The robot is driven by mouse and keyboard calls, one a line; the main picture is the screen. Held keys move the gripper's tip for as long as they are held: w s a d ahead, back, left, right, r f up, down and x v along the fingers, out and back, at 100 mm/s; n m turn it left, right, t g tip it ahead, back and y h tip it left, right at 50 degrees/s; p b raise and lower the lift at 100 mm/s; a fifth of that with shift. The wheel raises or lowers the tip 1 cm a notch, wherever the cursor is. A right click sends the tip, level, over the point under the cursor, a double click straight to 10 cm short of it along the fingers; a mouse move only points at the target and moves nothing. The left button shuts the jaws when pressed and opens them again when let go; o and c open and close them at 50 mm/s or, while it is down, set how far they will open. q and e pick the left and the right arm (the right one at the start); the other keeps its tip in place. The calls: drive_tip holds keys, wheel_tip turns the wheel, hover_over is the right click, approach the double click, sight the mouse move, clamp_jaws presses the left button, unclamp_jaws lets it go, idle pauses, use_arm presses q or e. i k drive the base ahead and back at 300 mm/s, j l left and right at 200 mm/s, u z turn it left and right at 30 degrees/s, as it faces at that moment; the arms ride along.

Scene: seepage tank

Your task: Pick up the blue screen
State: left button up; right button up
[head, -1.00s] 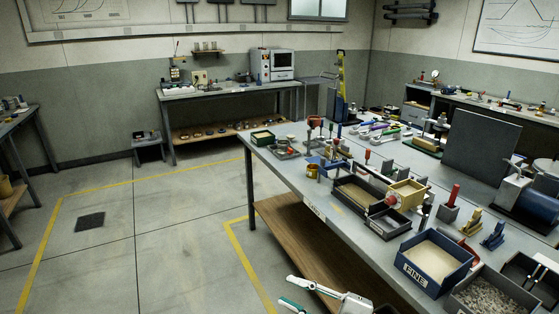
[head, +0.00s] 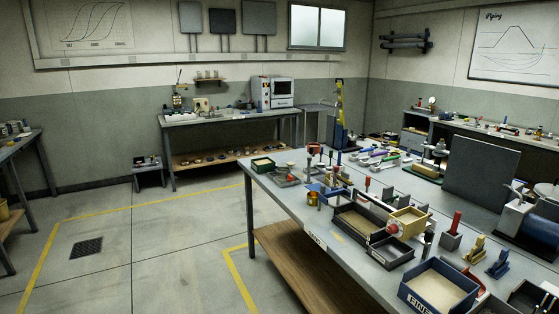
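A small blue upright piece on a foot (head: 499,263) stands on the right part of the long grey table, next to a similar yellow piece (head: 475,250). It may be the blue screen, but it is too small to be sure. Nothing holds it. Neither of my grippers shows in the head view now.
The long grey table (head: 280,190) is crowded with a blue tray of sand marked FINE (head: 408,293), a dark tray (head: 342,225), a yellow box (head: 405,216) and a large dark panel (head: 480,172). The floor (head: 165,260) left of it is clear.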

sight(503, 257)
drive_tip(key=z, duration=1.45)
drive_tip(key=k+j+u, duration=0.1)
drive_tip(key=k+u, duration=0.3)
drive_tip(key=i, duration=0.1)
